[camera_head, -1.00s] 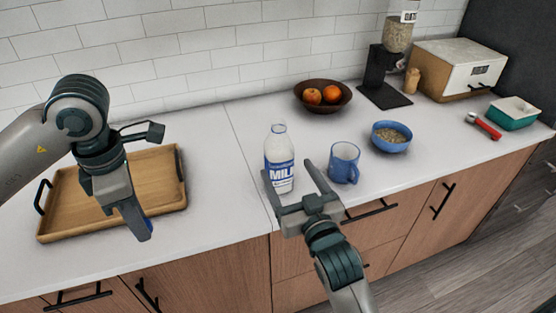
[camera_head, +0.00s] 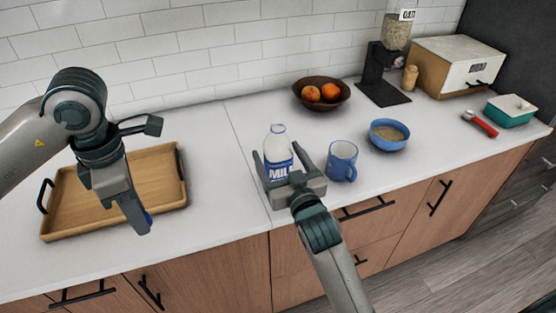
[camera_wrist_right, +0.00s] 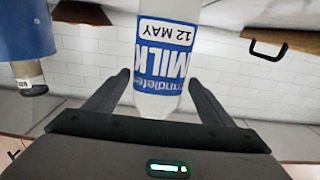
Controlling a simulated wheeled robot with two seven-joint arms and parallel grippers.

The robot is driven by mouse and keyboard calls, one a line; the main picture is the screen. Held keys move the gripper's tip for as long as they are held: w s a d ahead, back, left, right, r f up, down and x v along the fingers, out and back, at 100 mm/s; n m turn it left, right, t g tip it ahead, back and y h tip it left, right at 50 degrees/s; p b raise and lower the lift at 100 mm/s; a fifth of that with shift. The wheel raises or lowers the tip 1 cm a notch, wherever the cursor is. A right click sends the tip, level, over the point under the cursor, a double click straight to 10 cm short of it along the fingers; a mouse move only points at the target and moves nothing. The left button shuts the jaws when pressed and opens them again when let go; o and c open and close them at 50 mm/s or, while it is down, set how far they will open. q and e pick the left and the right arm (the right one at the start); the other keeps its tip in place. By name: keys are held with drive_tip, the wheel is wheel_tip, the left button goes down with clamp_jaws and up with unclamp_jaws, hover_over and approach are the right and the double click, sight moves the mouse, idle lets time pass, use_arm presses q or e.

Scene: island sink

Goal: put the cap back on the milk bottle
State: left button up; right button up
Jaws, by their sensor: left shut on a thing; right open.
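The milk bottle (camera_head: 277,143) stands upright on the counter, with a white body, a blue MILK label and no cap on its top. My right gripper (camera_head: 279,158) is open, with one finger on each side of the bottle's body. In the right wrist view the bottle (camera_wrist_right: 168,50) appears upside down between the spread fingers of the right gripper (camera_wrist_right: 158,80); contact cannot be told. My left gripper (camera_head: 143,226) points down in front of the wooden tray, shut on a small blue thing (camera_head: 149,218), likely the cap, mostly hidden by the fingers.
A blue mug (camera_head: 342,160) stands close to the right of the bottle. Beyond it are a blue bowl (camera_head: 389,135), a fruit bowl (camera_head: 321,95) and a dispenser (camera_head: 385,75). The wooden tray (camera_head: 65,225) lies at left. Counter between tray and bottle is clear.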

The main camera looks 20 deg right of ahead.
use_arm(q)
drive_tip(key=shift+r+p, duration=0.3)
drive_tip(key=shift+p, duration=0.05)
use_arm(e)
drive_tip(key=shift+w+r, duration=0.15)
drive_tip(key=shift+w, duration=0.25)
use_arm(q)
drive_tip(key=shift+r+p, duration=0.7)
drive_tip(key=shift+r, duration=0.1)
use_arm(e)
drive_tip(key=w, duration=0.4)
drive_tip(key=shift+w, duration=0.2)
drive_tip(key=c, duration=1.1)
